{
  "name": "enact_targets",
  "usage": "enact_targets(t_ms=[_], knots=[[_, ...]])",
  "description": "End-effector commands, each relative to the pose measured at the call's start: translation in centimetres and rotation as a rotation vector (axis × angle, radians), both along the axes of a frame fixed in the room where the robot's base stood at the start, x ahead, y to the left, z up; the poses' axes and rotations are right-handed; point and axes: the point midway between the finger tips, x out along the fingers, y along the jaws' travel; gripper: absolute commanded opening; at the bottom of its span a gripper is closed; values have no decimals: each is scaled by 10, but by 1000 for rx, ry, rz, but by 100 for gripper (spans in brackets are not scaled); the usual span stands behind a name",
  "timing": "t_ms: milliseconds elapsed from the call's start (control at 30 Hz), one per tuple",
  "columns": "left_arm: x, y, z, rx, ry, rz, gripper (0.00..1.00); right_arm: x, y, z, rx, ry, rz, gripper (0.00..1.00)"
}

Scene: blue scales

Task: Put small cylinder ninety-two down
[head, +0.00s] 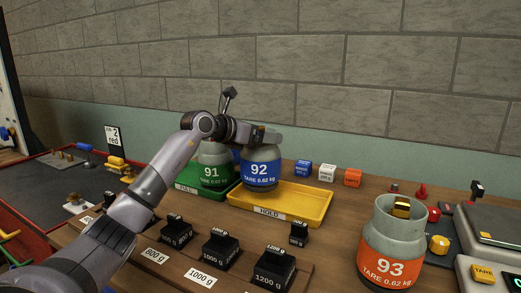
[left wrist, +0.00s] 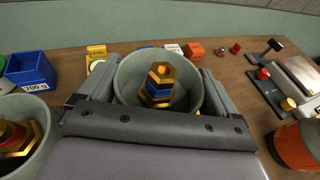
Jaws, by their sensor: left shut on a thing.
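Small cylinder 92 (head: 260,173) is grey with a blue label reading 92. It stands upright over the left end of the yellow HOLD tray (head: 290,217). I cannot tell whether its base touches the tray floor. My left gripper (head: 262,138) is shut on it near the top. In the left wrist view the open top of cylinder 92 (left wrist: 124,82) sits between the two fingers of my left gripper (left wrist: 157,92), with gold and blue hex pieces inside. My right gripper is not in view.
Cylinder 91 (head: 214,172) stands close on the left, in the green FULL tray (head: 183,187). Cylinder 93 (head: 389,255) stands front right, near the scale (head: 490,235). Black weights (head: 220,251) line the front. Small blue, white and orange blocks (head: 327,173) sit behind. The HOLD tray's right part is empty.

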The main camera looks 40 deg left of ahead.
Motion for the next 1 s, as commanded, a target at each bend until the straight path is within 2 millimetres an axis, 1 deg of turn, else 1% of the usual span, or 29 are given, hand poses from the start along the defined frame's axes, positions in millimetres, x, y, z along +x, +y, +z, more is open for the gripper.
enact_targets(t_ms=[33,67,233,333,800,833,867,1000], knots=[[0,0,3,0,-12,1,8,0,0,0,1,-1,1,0],[0,0,1,0,-12,1,8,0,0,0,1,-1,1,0],[0,0,-21,-2,-8,-1,8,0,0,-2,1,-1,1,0],[0,0,-30,0,-11,1,8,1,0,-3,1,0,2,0],[0,0,-37,1,-12,1,8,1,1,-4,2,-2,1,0],[0,0,-42,1,-1,0,96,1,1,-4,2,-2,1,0],[0,0,-41,1,-1,0,100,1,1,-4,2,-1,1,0],[0,0,-42,0,0,0,100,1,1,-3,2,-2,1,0]])
